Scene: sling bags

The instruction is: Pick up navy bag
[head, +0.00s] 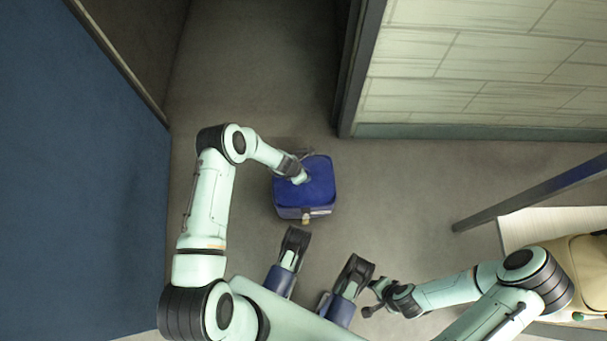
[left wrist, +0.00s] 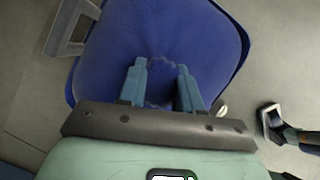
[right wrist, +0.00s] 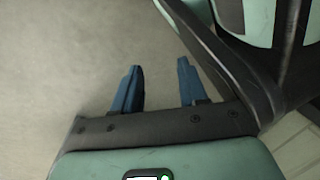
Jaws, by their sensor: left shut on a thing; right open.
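The navy bag (head: 320,181) is a boxy blue bag on the grey floor, in the middle of the head view. It fills most of the left wrist view (left wrist: 205,35). My left gripper (head: 303,178) is over its top. In the left wrist view my left gripper (left wrist: 162,70) has its two fingers apart with a thin dark strap or handle between them, so it is shut on the bag's handle. Whether the bag is off the floor I cannot tell. My right gripper (head: 371,298) is open and empty, low at the right; it also shows in the right wrist view (right wrist: 156,75) over bare floor.
A blue panel (head: 75,190) stands at the left. A pale tiled wall (head: 480,65) with a dark edge stands at the upper right. A tan bag (head: 575,265) lies on a pale surface (head: 530,225) at the right. The floor (head: 260,85) beyond the navy bag is clear.

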